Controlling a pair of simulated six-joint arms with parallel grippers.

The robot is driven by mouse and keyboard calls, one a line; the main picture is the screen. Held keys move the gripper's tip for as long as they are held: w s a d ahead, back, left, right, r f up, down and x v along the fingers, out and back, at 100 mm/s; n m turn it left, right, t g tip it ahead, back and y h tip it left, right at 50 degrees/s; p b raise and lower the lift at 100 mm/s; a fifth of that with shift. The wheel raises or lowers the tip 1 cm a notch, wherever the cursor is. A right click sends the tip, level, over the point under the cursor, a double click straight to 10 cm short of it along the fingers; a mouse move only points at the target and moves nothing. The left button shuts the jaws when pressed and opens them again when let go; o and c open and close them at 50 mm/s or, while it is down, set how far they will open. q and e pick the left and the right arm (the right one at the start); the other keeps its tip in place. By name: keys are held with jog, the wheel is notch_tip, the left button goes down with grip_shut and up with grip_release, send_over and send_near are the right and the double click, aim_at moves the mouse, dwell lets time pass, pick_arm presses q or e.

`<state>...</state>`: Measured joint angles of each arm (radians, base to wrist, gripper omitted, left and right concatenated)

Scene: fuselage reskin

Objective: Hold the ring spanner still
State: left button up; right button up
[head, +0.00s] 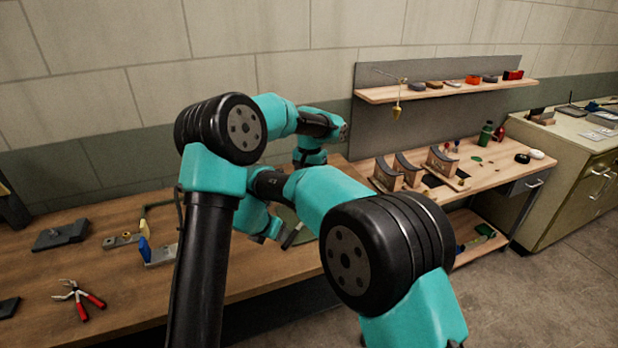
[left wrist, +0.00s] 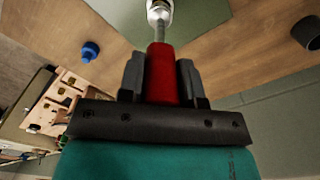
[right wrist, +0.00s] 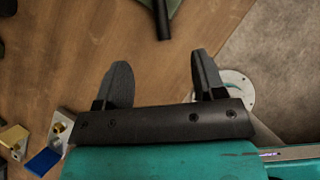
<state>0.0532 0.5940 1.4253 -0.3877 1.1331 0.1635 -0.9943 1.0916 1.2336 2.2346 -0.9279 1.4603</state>
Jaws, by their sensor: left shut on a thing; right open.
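In the left wrist view my left gripper (left wrist: 161,64) is shut on the red handle of a tool (left wrist: 162,82). A thin metal shaft runs from the handle to a shiny round metal part (left wrist: 159,10) over a green mat (left wrist: 205,22). I cannot tell whether this tool is the ring spanner. My right gripper (right wrist: 160,60) is open with nothing between its fingers. A black bar-like thing (right wrist: 162,18) lies beyond it at the green mat's edge. In the head view, my arms hide both grippers' fingers and most of the mat.
On the wooden bench (head: 130,275) lie red-handled pliers (head: 78,298), a dark block (head: 62,235) and small metal brackets (head: 160,254). A blue round thing (left wrist: 90,51) and a dark cylinder (left wrist: 308,32) stand near the left gripper. A second bench (head: 490,165) carries curved blocks.

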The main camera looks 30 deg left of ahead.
jog(key=shift+w+a, duration=0.15)
jog(key=shift+w, duration=0.05)
jog(key=shift+c, duration=1)
jog(key=w+a+r+n+g+y, duration=0.25)
jog(key=a+n+y, duration=1)
jog(key=n, duration=0.75)
jog(key=s+d+f+n+g+h, duration=0.35)
jog(key=n+g+h, duration=0.25)
jog(key=n, duration=0.5)
jog(key=w+d+n+h, duration=0.1)
jog(key=d+h, duration=0.1)
jog(key=d, duration=0.1)
jog(key=w+d+n+t+h, duration=0.1)
jog(key=w+d+n+h, duration=0.1)
jog(key=d, duration=0.1)
jog(key=w+d+f+n+h, duration=0.1)
jog(key=d+h, duration=0.2)
jog(key=shift+w+f+n, duration=0.1)
jog(key=shift+w+n, duration=0.3)
